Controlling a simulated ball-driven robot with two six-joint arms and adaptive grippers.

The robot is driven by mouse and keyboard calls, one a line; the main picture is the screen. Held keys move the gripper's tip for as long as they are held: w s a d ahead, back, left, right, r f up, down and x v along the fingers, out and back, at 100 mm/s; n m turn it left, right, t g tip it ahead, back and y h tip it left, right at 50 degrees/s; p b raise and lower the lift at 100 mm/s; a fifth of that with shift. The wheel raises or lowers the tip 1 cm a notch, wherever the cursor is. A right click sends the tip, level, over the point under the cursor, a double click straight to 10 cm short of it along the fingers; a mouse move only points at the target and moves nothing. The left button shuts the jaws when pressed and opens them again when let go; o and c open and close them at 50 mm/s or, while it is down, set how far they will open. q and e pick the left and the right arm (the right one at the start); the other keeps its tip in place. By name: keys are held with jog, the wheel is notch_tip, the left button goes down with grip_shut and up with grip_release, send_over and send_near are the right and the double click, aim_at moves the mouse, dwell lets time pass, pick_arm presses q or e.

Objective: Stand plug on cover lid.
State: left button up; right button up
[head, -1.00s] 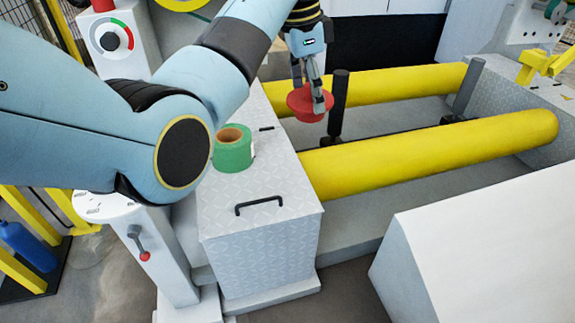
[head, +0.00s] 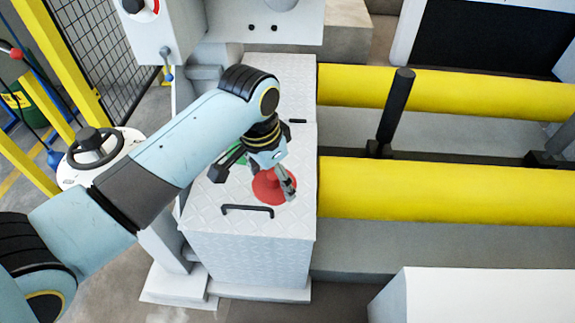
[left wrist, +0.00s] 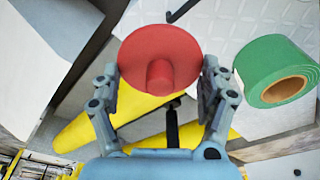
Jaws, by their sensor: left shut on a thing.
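The red plug (head: 268,187) is a round flanged disc with a short stub, held by my left gripper (head: 284,180) over the front part of the cover lid (head: 292,215). The left wrist view shows the plug (left wrist: 160,58) between both fingers of my left gripper (left wrist: 160,85), its stub facing the camera. The lid is pale diamond-plate metal and also shows in the left wrist view (left wrist: 225,20). Whether the plug touches the lid is hard to tell. My right gripper is not in view.
A green tape roll (left wrist: 275,70) lies on the lid beside the plug, mostly hidden behind my gripper in the head view. A black handle (head: 247,210) stands in front of the plug. Yellow rollers (head: 430,190) lie to the right.

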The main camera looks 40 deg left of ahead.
pick_arm(q)
jog(key=shift+a+f, duration=0.15)
jog(key=shift+f, duration=0.2)
jog(key=w+a+f+b, duration=0.1)
jog(key=w+f, duration=0.1)
jog(key=w, duration=0.1)
jog(key=w+a+f+b, duration=0.1)
jog(key=w+f+b, duration=0.1)
jog(key=w, duration=0.1)
jog(key=w+a+f+b, duration=0.1)
jog(key=w+f+b, duration=0.1)
jog(key=w, duration=0.1)
jog(key=shift+w+a+f, duration=0.3)
jog(key=shift+w+a+b, duration=0.1)
jog(key=shift+w+b, duration=0.2)
jog(key=shift+w+f, duration=0.1)
jog(key=shift+f, duration=0.15)
notch_tip(320, 180, down, 4)
jog(key=shift+r+b, duration=0.2)
jog(key=shift+b, duration=0.8)
jog(key=o, duration=1.1)
jog(key=shift+o, duration=0.2)
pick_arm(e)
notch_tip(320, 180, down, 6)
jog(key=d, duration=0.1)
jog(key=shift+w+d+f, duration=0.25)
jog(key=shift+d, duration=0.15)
